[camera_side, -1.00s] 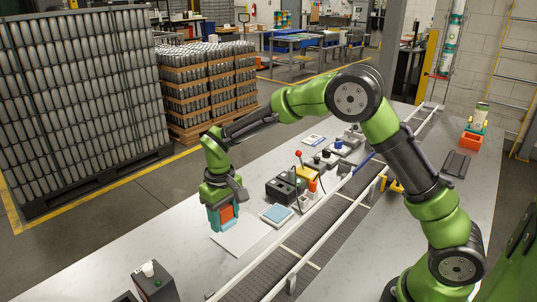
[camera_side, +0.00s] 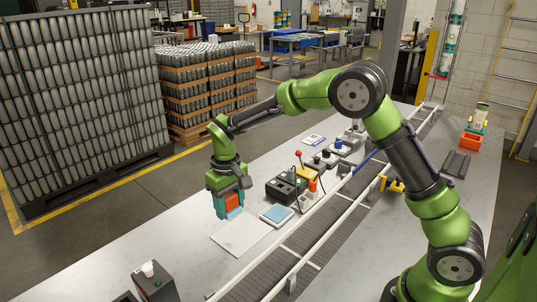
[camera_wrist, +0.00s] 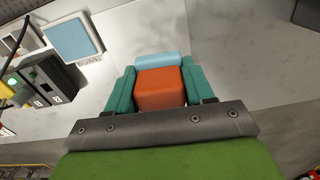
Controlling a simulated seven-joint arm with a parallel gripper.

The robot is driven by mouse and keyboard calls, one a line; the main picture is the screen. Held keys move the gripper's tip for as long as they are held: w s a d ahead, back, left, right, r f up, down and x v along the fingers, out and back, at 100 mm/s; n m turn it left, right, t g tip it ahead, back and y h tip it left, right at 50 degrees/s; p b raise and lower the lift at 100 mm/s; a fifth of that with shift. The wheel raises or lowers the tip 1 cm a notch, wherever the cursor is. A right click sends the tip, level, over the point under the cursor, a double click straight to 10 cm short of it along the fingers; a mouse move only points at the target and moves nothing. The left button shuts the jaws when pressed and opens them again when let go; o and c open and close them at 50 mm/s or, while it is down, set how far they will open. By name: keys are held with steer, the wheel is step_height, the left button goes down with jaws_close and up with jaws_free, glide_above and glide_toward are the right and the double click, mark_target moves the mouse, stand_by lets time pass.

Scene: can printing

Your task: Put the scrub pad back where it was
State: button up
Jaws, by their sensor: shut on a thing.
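My gripper (camera_side: 230,207) is shut on the scrub pad (camera_side: 233,201), an orange block with a light blue face at its lower end. In the wrist view the scrub pad (camera_wrist: 160,88) sits between the teal fingers, its light blue end pointing away from the wrist. My gripper holds it above the bench, over the far edge of a flat pale plate (camera_side: 241,234). A light blue square in a white-rimmed tray (camera_side: 276,215) lies to the right of the gripper, apart from it; this tray also shows at upper left in the wrist view (camera_wrist: 74,38).
A dark box with switches (camera_side: 284,190) and a red-knobbed lever (camera_side: 299,154) stand behind the tray. A railed conveyor (camera_side: 318,240) runs along the right. A small dark box (camera_side: 154,283) stands at the near left. The bench (camera_side: 195,247) left of the plate is bare.

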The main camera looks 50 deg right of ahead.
steer(key=r, duration=0.2)
glide_above(252, 202)
steer(key=shift+n, duration=0.3)
step_height(252, 202, down, 10)
steer(key=shift+s+r, duration=0.1)
steer(key=shift+r, duration=0.05)
steer(key=o, duration=1)
